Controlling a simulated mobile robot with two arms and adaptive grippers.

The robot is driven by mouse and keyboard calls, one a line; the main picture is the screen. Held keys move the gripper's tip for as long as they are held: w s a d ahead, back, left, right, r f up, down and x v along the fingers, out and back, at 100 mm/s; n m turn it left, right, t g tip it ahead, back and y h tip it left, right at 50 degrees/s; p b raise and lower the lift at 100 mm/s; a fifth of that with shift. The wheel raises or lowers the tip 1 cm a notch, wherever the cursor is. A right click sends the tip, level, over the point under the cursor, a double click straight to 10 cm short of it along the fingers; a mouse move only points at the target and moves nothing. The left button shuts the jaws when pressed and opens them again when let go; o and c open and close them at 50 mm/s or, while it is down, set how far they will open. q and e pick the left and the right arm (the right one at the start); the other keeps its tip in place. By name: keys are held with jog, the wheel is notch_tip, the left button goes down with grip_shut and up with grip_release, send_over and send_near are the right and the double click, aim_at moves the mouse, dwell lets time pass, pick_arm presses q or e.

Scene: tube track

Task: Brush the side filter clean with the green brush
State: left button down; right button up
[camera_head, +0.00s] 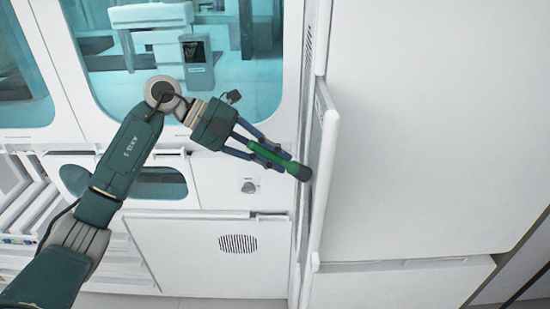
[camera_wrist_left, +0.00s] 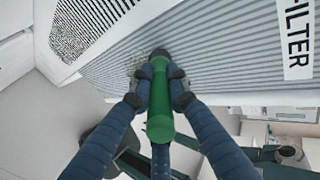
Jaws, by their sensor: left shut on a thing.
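My left gripper (camera_head: 273,155) is shut on the green brush (camera_head: 266,156), with the brush's dark head pointing right toward the side filter (camera_head: 322,130). In the left wrist view, my gripper (camera_wrist_left: 160,88) clasps the green handle (camera_wrist_left: 160,112) between its blue fingers. The dark brush head (camera_wrist_left: 160,54) is at the ribbed grey face of the side filter (camera_wrist_left: 220,55); it looks to touch it, though the contact is partly hidden. A speckled dark patch (camera_wrist_left: 138,66) shows on the ribs beside the head. A white label reading part of "FILTER" (camera_wrist_left: 297,35) is at the right.
A large white cabinet (camera_head: 420,140) fills the right side behind the filter panel. A perforated panel (camera_wrist_left: 90,25) adjoins the filter.

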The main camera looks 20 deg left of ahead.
pick_arm(q)
jog(key=shift+f, duration=0.15)
notch_tip(320, 180, down, 4)
jog(key=shift+r+b, duration=0.25)
jog(key=shift+b, duration=0.85)
jog(key=shift+r, duration=0.1)
jog(key=shift+r+p, duration=1.6)
jog(key=shift+r, duration=0.3)
jog(key=shift+d, duration=0.1)
jog(key=shift+f, duration=0.15)
notch_tip(320, 180, down, 9)
jog(key=b, duration=0.5)
